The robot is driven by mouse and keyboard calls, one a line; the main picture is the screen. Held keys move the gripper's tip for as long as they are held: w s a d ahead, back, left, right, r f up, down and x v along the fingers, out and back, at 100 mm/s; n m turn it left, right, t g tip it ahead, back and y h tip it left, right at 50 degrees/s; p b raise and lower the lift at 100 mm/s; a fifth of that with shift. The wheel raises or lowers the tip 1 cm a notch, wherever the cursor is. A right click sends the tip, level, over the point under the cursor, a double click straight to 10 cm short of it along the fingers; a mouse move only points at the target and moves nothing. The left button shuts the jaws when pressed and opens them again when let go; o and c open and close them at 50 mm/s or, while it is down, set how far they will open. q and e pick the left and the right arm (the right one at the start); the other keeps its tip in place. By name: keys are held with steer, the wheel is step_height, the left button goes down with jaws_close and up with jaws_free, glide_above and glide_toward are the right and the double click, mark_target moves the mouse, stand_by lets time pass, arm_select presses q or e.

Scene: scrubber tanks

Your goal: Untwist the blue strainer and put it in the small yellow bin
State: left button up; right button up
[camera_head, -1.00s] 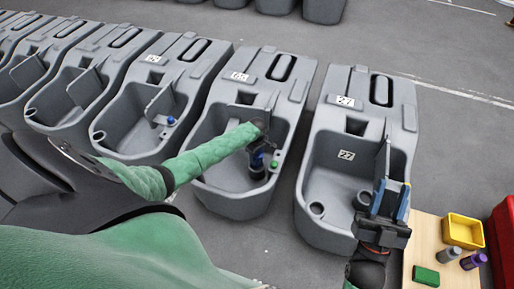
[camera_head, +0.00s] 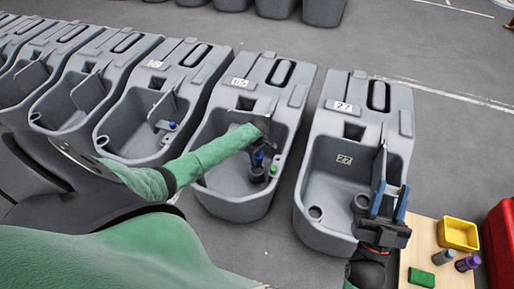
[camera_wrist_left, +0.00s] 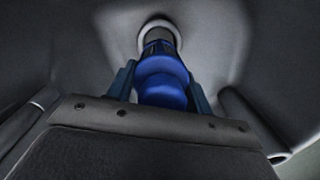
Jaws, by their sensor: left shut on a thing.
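The blue strainer (camera_wrist_left: 162,82) sits upright in front of a pale round fitting on the tank's grey inner surface in the left wrist view. My left gripper (camera_wrist_left: 160,88) has a finger on each side of it and is shut on it. In the head view the left gripper (camera_head: 257,160) is inside the middle tank (camera_head: 228,203), and the strainer is mostly hidden there. My right gripper (camera_head: 388,200) is at the right-hand tank, its blue fingers apart with nothing seen between them. The small yellow bin (camera_head: 459,233) stands on a wooden table at the lower right.
The wooden table (camera_head: 413,266) also bears a green sponge (camera_head: 420,278), a grey bottle (camera_head: 443,257) and a purple bottle (camera_head: 467,262). A red container (camera_head: 501,238) stands at the right edge. Grey tanks line up to the left. A green knob (camera_head: 273,170) is beside my left gripper.

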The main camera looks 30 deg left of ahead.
arm_select(q)
steer(key=shift+r+p, duration=2.95)
steer(key=shift+p, duration=0.05)
steer(key=shift+r+p, duration=3)
steer(key=shift+p, duration=0.25)
steer(key=shift+r, duration=0.1)
step_height(320, 180, up, 6)
steer(key=p, duration=0.6)
